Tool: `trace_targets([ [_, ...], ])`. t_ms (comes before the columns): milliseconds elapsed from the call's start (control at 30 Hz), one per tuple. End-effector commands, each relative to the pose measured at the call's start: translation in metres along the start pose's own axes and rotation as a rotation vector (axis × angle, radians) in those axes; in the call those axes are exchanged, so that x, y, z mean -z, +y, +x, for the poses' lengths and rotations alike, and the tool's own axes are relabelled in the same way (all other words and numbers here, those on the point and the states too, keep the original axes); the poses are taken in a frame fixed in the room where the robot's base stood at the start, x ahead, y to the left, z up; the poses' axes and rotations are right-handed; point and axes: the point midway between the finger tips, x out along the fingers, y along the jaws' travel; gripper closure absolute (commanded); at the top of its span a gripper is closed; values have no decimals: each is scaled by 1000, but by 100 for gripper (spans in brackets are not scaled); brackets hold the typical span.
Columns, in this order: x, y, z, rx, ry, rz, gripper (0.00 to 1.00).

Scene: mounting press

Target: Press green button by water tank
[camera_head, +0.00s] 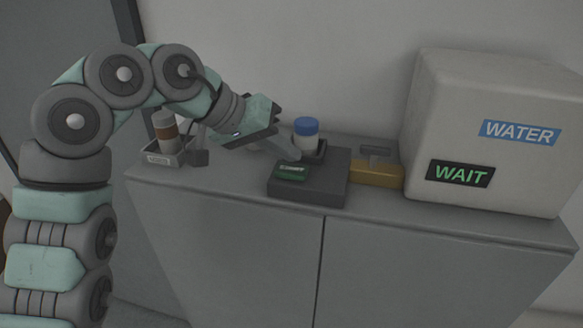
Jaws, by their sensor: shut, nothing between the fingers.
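The water tank (490,120) is a large pale box at the right of the cabinet top. It bears a blue WATER label (520,133) and a black sign with green letters reading WAIT (460,174). A green button (292,172) sits on a dark block (318,188) left of the tank, with small lettering too small to read. My gripper (297,156) is shut and empty, pointing down to the right just above and behind the green button. I cannot tell whether its tips touch the block.
A white bottle with a blue cap (306,130) stands in a dark holder behind the block. A brown-banded bottle (166,128) stands in a grey holder at the left. A yellow block (376,173) lies between the dark block and the tank. The cabinet's front strip (225,188) is clear.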

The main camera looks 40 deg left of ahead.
Motion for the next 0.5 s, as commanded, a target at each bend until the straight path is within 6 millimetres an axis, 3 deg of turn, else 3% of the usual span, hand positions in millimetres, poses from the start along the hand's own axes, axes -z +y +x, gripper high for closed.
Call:
trace_targets([
  [500, -4, -4, 6, 0, 0, 0, 100],
])
